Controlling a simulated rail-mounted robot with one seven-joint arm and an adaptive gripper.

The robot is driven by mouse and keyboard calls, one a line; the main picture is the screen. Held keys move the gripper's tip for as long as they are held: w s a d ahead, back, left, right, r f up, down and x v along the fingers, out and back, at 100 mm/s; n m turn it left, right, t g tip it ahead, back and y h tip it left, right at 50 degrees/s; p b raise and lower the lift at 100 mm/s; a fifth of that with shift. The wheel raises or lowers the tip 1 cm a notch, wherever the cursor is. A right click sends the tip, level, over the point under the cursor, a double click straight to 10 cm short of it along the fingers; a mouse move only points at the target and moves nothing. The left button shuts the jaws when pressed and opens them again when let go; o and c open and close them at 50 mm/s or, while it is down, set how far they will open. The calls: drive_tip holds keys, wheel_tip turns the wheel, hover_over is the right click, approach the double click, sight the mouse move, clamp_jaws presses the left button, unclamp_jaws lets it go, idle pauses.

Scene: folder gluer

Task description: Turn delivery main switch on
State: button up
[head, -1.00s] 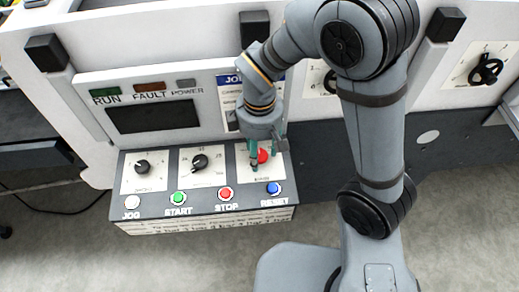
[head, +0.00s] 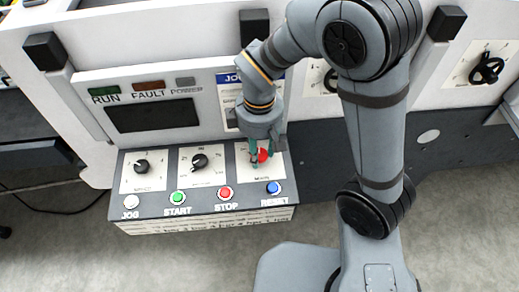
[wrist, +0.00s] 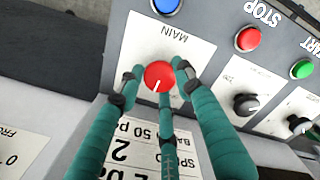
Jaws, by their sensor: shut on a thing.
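The main switch is a round red knob (wrist: 158,76) with a white pointer line, on a white plate marked MAIN (wrist: 135,45). In the head view the red knob (head: 263,155) shows partly behind my gripper. My gripper also shows in the head view (head: 260,158), reaching down to the panel. The pointer line is seen at the knob's lower part in the wrist view.
The panel also has a white JOG button (head: 131,201), green START (head: 178,197), red STOP (head: 225,193) and blue RESET (head: 273,187). Two black knobs (head: 142,166) (head: 200,161) sit left of the main switch. A dark screen (head: 152,117) stands behind.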

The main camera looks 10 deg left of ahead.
drive_tip(key=m+b, duration=0.2)
drive_tip(key=m, duration=0.1)
drive_tip(key=shift+f+m, duration=0.15)
drive_tip(key=shift+m, duration=0.25)
drive_tip(key=m+b, duration=0.2)
drive_tip(key=m, duration=0.2)
drive_tip(key=shift+m+b, duration=0.3)
drive_tip(key=shift+b, duration=0.05)
drive_tip(key=o, duration=1.1)
drive_tip(key=shift+o, duration=0.2)
drive_tip(key=shift+r, duration=0.25)
wheel_tip(320, 180, up, 12)
drive_tip(key=shift+f, duration=0.2)
wheel_tip(320, 180, down, 12)
drive_tip(key=shift+r, duration=0.1)
